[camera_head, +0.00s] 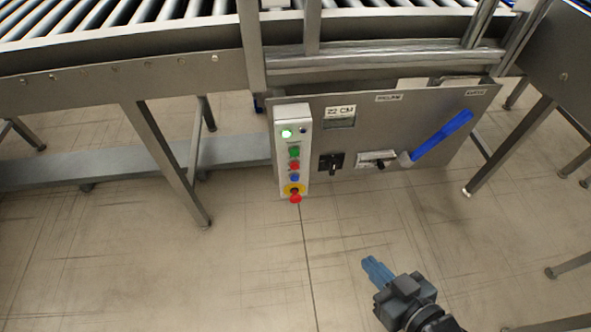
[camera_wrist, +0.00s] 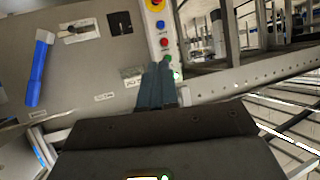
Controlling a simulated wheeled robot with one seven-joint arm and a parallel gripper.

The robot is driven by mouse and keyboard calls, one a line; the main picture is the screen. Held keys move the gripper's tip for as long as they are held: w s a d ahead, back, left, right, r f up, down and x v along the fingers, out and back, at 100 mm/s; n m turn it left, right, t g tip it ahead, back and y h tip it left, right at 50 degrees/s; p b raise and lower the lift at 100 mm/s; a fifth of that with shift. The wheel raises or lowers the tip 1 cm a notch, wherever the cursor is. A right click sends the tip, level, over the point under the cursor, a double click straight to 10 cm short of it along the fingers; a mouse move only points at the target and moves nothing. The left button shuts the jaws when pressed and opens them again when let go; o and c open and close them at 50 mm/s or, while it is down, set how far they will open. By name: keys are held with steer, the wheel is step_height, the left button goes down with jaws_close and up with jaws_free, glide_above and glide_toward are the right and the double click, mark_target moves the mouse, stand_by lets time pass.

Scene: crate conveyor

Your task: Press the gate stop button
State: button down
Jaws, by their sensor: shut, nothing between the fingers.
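A narrow white button box (camera_head: 306,155) hangs on the left part of the grey control panel. From top to bottom it has a lit green lamp (camera_head: 287,133) beside a dark one, a green button (camera_head: 294,152), a red button (camera_head: 294,166), a blue button (camera_head: 294,178) and a red mushroom knob (camera_head: 295,198) on yellow. Their labels are too small to read. The wrist view shows the box inverted, with the red button (camera_wrist: 164,42) beyond my fingertips. My gripper (camera_head: 372,263) is shut and empty, in front of the panel, lower right of the box and apart from it.
The grey panel (camera_head: 440,108) also carries a small display (camera_head: 340,118), a black rotary switch (camera_head: 331,164) and a blue-handled lever (camera_head: 442,136). A roller conveyor (camera_head: 110,25) runs above, with metal legs below. Floor in front is clear.

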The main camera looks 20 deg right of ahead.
mark_target(295, 167)
steer(key=w+a+f+y+b, duration=0.1)
steer(key=w+a+f+y, duration=0.1)
steer(key=w, duration=0.8)
steer(key=w+a+f+n+g+y+b, duration=0.1)
steer(key=w+a+f, duration=0.2)
steer(key=w, duration=0.7)
step_height(295, 167, down, 2)
steer(key=shift+w+f+n+y+b, duration=0.2)
steer(key=shift+n+y+b, duration=0.1)
steer(key=shift+y+b, duration=0.1)
steer(key=w+d+b, duration=0.2)
steer(key=w, duration=0.6)
steer(key=shift+w+d, duration=0.2)
steer(key=shift+w+b, duration=0.2)
steer(key=shift+b, duration=0.15)
stand_by(0.5)
steer(key=shift+w+d, duration=0.1)
steer(key=shift+w, duration=0.1)
